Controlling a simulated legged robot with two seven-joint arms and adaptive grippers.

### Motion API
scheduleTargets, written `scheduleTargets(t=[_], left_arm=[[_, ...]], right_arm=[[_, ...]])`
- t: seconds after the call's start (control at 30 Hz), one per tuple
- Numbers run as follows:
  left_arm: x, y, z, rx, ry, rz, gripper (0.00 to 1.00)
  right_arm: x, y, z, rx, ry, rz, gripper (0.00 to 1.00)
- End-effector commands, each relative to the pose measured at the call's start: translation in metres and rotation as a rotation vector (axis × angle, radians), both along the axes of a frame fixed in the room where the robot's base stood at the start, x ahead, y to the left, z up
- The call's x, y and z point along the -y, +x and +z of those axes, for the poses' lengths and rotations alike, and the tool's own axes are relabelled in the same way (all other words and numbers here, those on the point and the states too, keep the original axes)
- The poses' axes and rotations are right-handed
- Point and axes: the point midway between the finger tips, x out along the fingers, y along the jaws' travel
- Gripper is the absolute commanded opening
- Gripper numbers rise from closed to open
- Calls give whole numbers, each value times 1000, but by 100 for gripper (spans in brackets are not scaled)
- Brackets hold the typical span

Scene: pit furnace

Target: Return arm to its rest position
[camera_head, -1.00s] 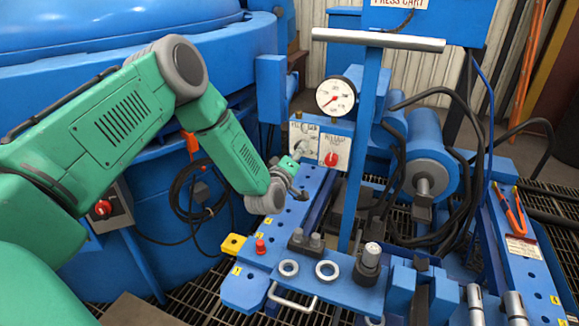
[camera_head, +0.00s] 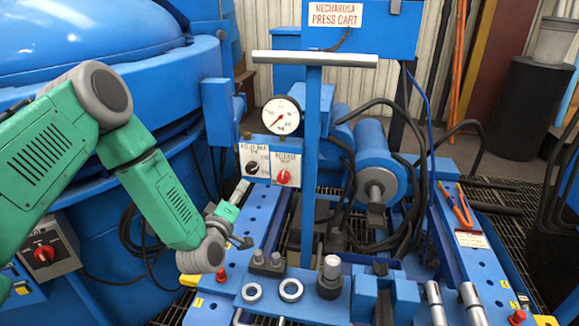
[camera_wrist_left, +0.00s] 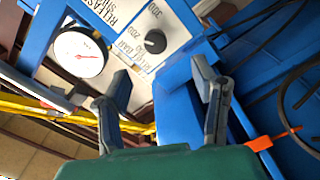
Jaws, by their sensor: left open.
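My green left arm comes in from the left in the head view. Its left gripper (camera_head: 237,225) is over the left side of the blue press cart (camera_head: 212,312), below and to the left of the valve panel (camera_head: 270,162). In the left wrist view the two dark fingers of the left gripper (camera_wrist_left: 163,98) stand apart with nothing held between them. The black knob (camera_wrist_left: 155,41) and the pressure gauge (camera_wrist_left: 80,53) show beyond the fingers. My right gripper is not in view.
The cart carries a red knob (camera_head: 284,177), metal rings (camera_head: 291,290) and a tall T-handle (camera_head: 312,150). A large blue furnace vessel (camera_head: 90,30) stands behind my arm. Black hoses loop at the right. Orange-handled pliers (camera_head: 463,207) lie on the cart's right rail.

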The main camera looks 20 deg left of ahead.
Motion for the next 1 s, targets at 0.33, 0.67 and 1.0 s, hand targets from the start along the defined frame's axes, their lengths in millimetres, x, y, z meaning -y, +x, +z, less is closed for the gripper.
scheduleTargets(t=[0.33, 0.67, 1.0], left_arm=[[46, -24, -45, -216, 82, -127, 53], [136, -208, -173, -980, 469, -637, 53], [123, -361, -188, -1439, 710, -991, 53]], right_arm=[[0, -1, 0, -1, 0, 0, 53], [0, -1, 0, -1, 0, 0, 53], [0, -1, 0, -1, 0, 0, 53]])
